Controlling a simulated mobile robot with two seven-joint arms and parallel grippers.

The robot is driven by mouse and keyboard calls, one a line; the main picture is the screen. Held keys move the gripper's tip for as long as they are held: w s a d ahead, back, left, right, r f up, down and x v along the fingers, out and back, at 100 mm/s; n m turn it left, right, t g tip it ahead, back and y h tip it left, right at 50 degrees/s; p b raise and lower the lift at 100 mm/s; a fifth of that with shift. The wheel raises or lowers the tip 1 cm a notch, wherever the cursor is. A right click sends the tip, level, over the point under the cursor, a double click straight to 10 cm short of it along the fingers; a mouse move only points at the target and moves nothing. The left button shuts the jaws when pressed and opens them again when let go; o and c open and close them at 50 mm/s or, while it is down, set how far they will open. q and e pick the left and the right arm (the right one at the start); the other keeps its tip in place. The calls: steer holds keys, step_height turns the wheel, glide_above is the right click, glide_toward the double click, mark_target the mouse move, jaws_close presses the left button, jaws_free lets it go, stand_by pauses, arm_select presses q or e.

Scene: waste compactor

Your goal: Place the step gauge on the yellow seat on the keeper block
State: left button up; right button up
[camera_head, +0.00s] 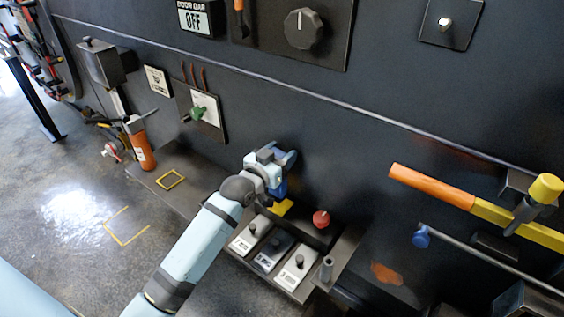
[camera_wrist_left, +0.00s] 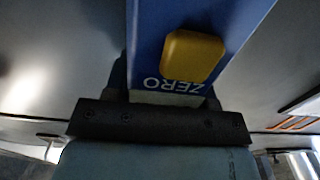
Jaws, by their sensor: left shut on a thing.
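My left gripper (camera_head: 280,170) is beside the dark wall, above the right end of the low ledge. It is shut on the step gauge, a blue body (camera_head: 280,188). In the left wrist view the step gauge (camera_wrist_left: 150,40) fills the top middle, with a yellow block on it and the word ZERO upside down. The yellow seat (camera_head: 283,208) shows as a yellow patch just below the gauge, partly covered by my gripper. I cannot tell whether gauge and seat touch. The keeper block's outline is not clear. My right gripper is out of view.
A red knob (camera_head: 321,219) stands right of the seat. Several labelled panels with black knobs (camera_head: 272,252) lie in front, with a grey post (camera_head: 326,268) beside them. An orange bottle (camera_head: 140,145) stands left. A yellow square outline (camera_head: 170,180) marks bare ledge.

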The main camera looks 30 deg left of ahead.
arm_select(q)
steer(key=f+p, duration=0.1)
steer(key=f, duration=0.2)
steer(key=shift+w+f, duration=0.15)
steer(key=shift+w, duration=0.05)
steer(key=shift+f, duration=0.15)
steer(key=shift+f, duration=0.1)
steer(key=o, duration=1.3)
